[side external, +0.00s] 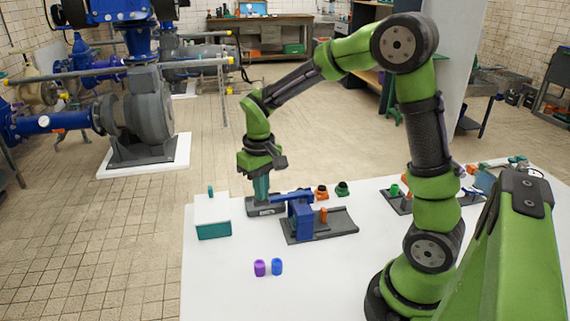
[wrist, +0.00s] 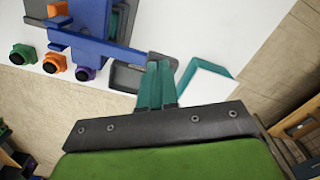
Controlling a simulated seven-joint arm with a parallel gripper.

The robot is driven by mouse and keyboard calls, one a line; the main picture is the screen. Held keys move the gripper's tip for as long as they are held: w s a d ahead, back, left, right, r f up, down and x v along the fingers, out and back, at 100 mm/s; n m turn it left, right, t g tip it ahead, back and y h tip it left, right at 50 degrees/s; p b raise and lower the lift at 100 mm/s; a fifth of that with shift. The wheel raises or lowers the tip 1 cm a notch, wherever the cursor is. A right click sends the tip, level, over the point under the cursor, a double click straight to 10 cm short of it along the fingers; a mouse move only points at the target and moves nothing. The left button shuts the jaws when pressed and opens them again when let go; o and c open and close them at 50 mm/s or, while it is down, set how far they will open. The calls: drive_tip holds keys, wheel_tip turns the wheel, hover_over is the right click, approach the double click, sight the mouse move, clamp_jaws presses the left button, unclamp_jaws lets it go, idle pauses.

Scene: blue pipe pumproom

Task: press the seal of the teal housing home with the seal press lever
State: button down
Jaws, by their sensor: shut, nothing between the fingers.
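The seal press has a blue body (side external: 300,218) on a dark grey base (side external: 335,226), with an orange post (side external: 323,215) beside it. Its blue lever (side external: 292,196) reaches left toward my gripper (side external: 262,200). In the wrist view the lever (wrist: 105,48) ends close beside my gripper's teal fingers (wrist: 159,68). The fingers are together and empty, low over a grey tray (side external: 266,211); I cannot tell whether they touch the lever. I cannot clearly pick out the teal housing or its seal; a dark teal patch (wrist: 117,22) shows beside the press body in the wrist view.
A white-topped teal box (side external: 212,229) stands left of the tray. A purple cylinder (side external: 260,268) and a blue cylinder (side external: 277,266) stand in front. Orange (side external: 321,192) and green (side external: 342,188) round parts sit behind the press. The white table's front left is clear.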

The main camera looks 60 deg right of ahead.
drive_tip(key=shift+f, duration=1.65)
wheel_tip(320, 180, up, 12)
idle(0.8)
drive_tip(key=s+a+r+t+y, duration=0.1)
drive_tip(key=s+a+t, duration=0.2)
drive_tip(key=s, duration=0.4)
drive_tip(key=s+a+r+m+t+y, duration=0.1)
drive_tip(key=s+a+r+t, duration=0.1)
drive_tip(key=s, duration=0.5)
drive_tip(key=shift+a+r+t, duration=0.25)
drive_tip(key=shift+a+t, duration=0.65)
drive_tip(key=shift+t, duration=0.2)
